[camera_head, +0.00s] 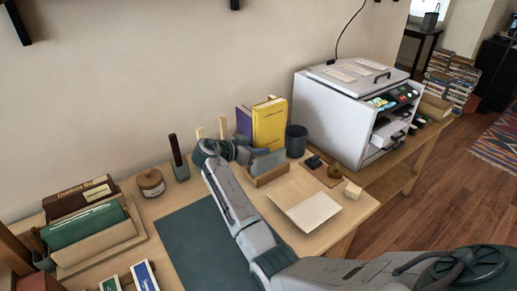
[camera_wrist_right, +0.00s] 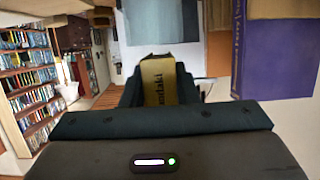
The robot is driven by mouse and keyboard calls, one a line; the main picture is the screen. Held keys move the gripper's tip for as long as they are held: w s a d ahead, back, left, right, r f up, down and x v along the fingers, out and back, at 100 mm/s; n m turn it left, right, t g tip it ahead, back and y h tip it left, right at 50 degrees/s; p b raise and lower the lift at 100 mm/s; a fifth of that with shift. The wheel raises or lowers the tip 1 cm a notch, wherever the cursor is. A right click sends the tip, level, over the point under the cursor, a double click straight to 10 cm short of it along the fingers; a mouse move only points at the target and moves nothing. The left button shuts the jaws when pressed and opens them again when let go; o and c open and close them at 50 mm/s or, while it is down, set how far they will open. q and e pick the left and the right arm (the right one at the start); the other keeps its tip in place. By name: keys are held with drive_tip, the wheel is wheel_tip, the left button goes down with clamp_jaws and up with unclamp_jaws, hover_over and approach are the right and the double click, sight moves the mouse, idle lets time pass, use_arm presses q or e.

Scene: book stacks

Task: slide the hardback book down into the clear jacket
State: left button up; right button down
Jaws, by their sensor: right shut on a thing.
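My right gripper (camera_head: 238,150) is over the back middle of the desk, beside a wooden stand. In the right wrist view its jaws (camera_wrist_right: 159,85) are shut on a yellow book (camera_wrist_right: 159,80), with part of a printed title showing. This looks like the hardback book; in the head view I cannot make it out behind the gripper. A grey-blue, see-through-looking panel (camera_head: 268,161) stands upright in the wooden stand (camera_head: 270,175), and may be the clear jacket. The held book appears apart from it. My left gripper is not in view.
A purple book (camera_head: 243,121) and a larger yellow book (camera_head: 270,124) stand behind the gripper, by a dark cup (camera_head: 296,141). A white machine (camera_head: 345,115) is at right. A pale open book or pad (camera_head: 305,205) lies in front. The green mat (camera_head: 196,245) is largely clear.

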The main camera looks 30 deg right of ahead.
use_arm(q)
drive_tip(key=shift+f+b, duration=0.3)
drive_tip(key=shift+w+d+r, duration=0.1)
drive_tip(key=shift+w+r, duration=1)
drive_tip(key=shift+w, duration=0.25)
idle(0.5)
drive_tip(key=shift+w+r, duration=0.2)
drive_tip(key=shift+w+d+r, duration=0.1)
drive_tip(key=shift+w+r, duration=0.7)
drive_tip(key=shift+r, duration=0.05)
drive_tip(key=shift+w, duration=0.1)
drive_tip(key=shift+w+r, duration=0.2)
use_arm(e)
drive_tip(key=shift+f, duration=0.15)
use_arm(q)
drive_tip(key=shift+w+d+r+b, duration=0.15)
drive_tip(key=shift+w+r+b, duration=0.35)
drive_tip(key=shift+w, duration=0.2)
use_arm(e)
drive_tip(key=shift+f, duration=0.3)
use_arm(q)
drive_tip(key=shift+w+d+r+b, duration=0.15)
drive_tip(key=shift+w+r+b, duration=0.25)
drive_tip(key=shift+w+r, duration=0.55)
use_arm(e)
drive_tip(key=shift+f, duration=0.5)
